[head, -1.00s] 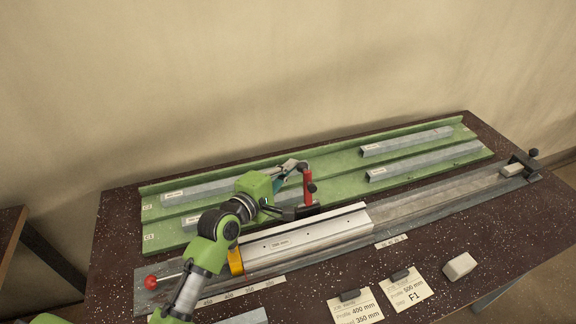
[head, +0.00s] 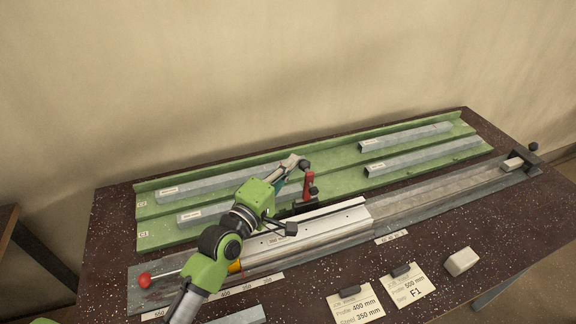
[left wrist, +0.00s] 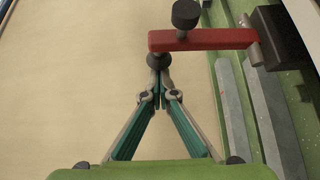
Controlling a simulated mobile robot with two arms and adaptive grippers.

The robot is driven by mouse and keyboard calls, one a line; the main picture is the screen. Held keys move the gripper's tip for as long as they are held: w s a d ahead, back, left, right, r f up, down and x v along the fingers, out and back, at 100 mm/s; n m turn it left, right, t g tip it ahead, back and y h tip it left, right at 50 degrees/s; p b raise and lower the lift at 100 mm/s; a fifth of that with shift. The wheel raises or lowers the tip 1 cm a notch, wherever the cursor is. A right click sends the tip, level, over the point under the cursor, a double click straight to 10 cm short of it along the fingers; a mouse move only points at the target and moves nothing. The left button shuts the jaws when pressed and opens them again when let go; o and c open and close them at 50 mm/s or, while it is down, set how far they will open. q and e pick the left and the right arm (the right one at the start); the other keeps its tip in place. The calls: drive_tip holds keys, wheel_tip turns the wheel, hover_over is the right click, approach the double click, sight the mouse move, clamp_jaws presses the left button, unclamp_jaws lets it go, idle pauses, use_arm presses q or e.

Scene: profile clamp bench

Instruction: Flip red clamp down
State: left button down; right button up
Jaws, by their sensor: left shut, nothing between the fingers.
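The red clamp (head: 308,184) stands upright behind the clamping bench, with a dark knob at its top and another on its side. In the left wrist view the red clamp arm (left wrist: 205,39) runs across the picture from its dark base (left wrist: 280,35) at the right. My left gripper (head: 301,163) is at the top of the clamp. In the left wrist view its fingertips (left wrist: 160,76) are together, right at the dark knob (left wrist: 157,60) on the arm's free end; whether they touch it I cannot tell. My right gripper is not in view.
A silver profile (head: 340,220) lies in the bench rail in front of the clamp. Green racks (head: 335,180) with grey profiles lie behind. A red ball handle (head: 145,281) is at the left end. Cards (head: 408,285) and a pale block (head: 461,261) lie in front.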

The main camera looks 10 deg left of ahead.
use_arm(q)
drive_tip(key=shift+s+d+f+m+t+h+b, duration=0.35)
drive_tip(key=shift+s+d+f, duration=0.35)
drive_tip(key=shift+s+d, duration=0.7)
drive_tip(key=shift+s+d+f+m+t+h+b, duration=0.1)
drive_tip(key=shift+s+d+f+m, duration=0.55)
drive_tip(key=shift+s, duration=1.3)
drive_tip(key=shift+s+d+f+m+t+h+b, duration=0.2)
drive_tip(key=shift+s+d+f, duration=0.6)
drive_tip(key=shift+s+d, duration=0.7)
drive_tip(key=shift+s+f, duration=0.55)
drive_tip(key=shift+f, duration=0.3)
drive_tip(key=shift+s+d+f, duration=0.1)
drive_tip(key=shift+f, duration=0.15)
drive_tip(key=shift+s+a+f, duration=0.2)
drive_tip(key=shift+s, duration=0.3)
drive_tip(key=r+v, duration=0.3)
drive_tip(key=v, duration=1.2)
drive_tip(key=shift+s+a+r, duration=0.15)
drive_tip(key=shift+s+a, duration=0.1)
drive_tip(key=shift+s, duration=0.15)
drive_tip(key=shift+y, duration=0.25)
